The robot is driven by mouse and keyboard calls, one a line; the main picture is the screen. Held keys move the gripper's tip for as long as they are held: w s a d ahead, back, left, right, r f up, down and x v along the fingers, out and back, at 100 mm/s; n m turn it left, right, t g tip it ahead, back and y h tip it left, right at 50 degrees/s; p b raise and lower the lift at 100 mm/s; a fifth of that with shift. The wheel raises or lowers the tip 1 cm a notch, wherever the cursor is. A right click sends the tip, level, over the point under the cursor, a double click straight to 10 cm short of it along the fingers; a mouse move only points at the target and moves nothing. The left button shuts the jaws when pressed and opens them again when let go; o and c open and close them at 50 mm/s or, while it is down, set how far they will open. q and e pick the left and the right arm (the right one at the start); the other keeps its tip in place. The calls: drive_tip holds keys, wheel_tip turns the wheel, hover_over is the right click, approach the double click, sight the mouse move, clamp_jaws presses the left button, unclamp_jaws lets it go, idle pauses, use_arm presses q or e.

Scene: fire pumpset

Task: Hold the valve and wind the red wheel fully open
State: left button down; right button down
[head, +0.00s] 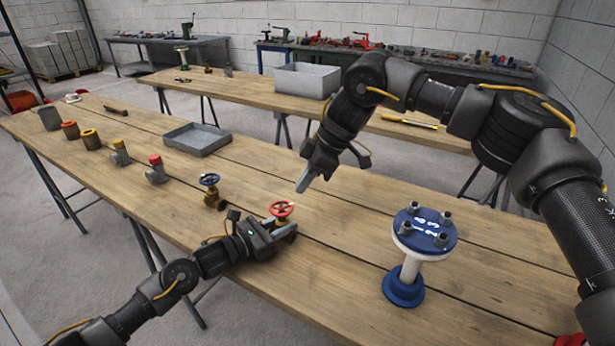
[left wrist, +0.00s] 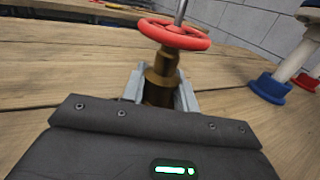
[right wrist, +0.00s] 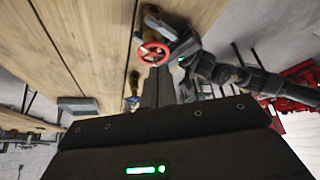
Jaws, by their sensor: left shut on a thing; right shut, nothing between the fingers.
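The brass valve with the red wheel (head: 282,209) stands on the near table. In the left wrist view its brass body (left wrist: 160,80) is between my left fingers and the red wheel (left wrist: 175,35) is above them. My left gripper (head: 284,232) is shut on the valve body. A thin grey rod shows above the wheel's hub. My right gripper (head: 303,184) is shut and empty, pointing down above the table, apart from the wheel in the head view. The right wrist view shows the red wheel (right wrist: 153,53) just beyond my right fingertips (right wrist: 158,80).
A blue-wheeled valve (head: 210,182) stands left of the red one. A blue flanged stand (head: 424,230) with numbered bolts is to the right. A grey tray (head: 197,139) and several fittings (head: 120,152) lie further left. The wood between the red valve and the stand is clear.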

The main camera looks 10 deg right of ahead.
wheel_tip(320, 180, down, 7)
idle(0.6)
drive_tip(key=shift+w+a, duration=0.2)
drive_tip(key=shift+a, duration=0.05)
idle(0.7)
use_arm(q)
drive_tip(key=shift+d, duration=0.1)
use_arm(e)
drive_tip(key=shift+w, duration=0.8)
drive_tip(key=shift+d, duration=0.5)
drive_tip(key=shift+r, duration=0.15)
use_arm(q)
drive_tip(key=c, duration=1)
unclamp_jaws()
use_arm(e)
wheel_tip(320, 180, up, 6)
drive_tip(key=shift+f, duration=0.15)
